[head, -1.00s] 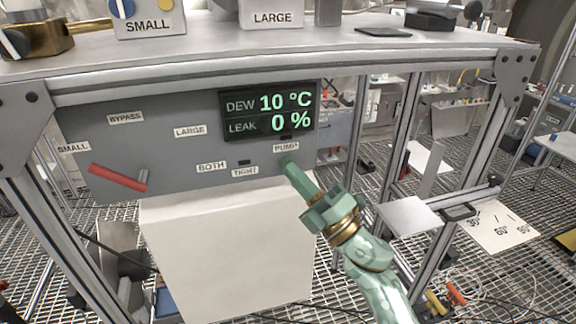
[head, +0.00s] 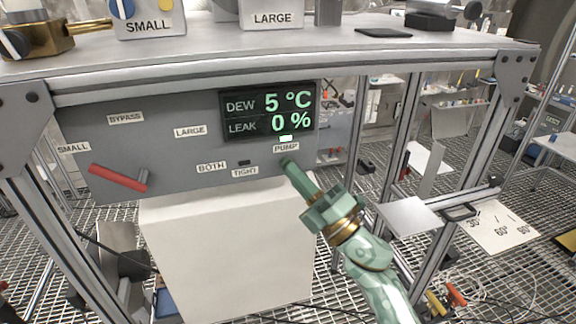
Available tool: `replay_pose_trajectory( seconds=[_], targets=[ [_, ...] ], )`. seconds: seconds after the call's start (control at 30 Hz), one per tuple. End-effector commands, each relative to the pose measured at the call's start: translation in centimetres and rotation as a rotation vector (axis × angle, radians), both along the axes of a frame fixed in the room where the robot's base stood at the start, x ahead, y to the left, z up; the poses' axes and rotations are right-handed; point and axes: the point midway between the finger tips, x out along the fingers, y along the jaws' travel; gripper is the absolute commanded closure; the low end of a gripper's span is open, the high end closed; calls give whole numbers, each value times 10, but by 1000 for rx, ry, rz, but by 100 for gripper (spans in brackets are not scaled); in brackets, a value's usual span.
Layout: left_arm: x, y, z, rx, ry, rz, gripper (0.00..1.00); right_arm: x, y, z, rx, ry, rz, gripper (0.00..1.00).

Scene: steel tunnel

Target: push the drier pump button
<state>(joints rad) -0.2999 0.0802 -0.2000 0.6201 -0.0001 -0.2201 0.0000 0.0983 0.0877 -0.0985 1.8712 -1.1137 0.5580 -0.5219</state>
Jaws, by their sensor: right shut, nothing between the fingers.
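The drier's grey front panel (head: 95,140) hangs under the bench top. Its display (head: 268,110) reads DEW 5 °C and LEAK 0 %. The PUMP label (head: 286,148) is below the display, with a small lit white lamp (head: 286,139) just above it. My right gripper (head: 288,164) is shut and empty, its fingertips at the panel just under the PUMP label. The pump button itself is hidden behind the fingertips, and I cannot tell whether they touch it. My left gripper is not in view.
A white box (head: 230,250) stands below the panel. Frame posts stand at both sides. A small grey plate (head: 408,216) is right of my right arm.

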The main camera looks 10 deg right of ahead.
Motion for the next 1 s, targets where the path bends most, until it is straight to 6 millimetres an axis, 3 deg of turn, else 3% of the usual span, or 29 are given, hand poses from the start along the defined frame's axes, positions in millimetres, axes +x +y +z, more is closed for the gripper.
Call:
replay_pose_trajectory(
  seconds=[0.17, 0.63, 1.0],
  targets=[
    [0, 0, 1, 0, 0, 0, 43, -4, 0, -1, 0, 2, 0, 100],
    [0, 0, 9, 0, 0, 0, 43, -56, -2, -1, 0, 1, 0, 100],
    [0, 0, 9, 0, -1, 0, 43, -60, -2, -1, 3, 3, 3, 100]
  ],
)
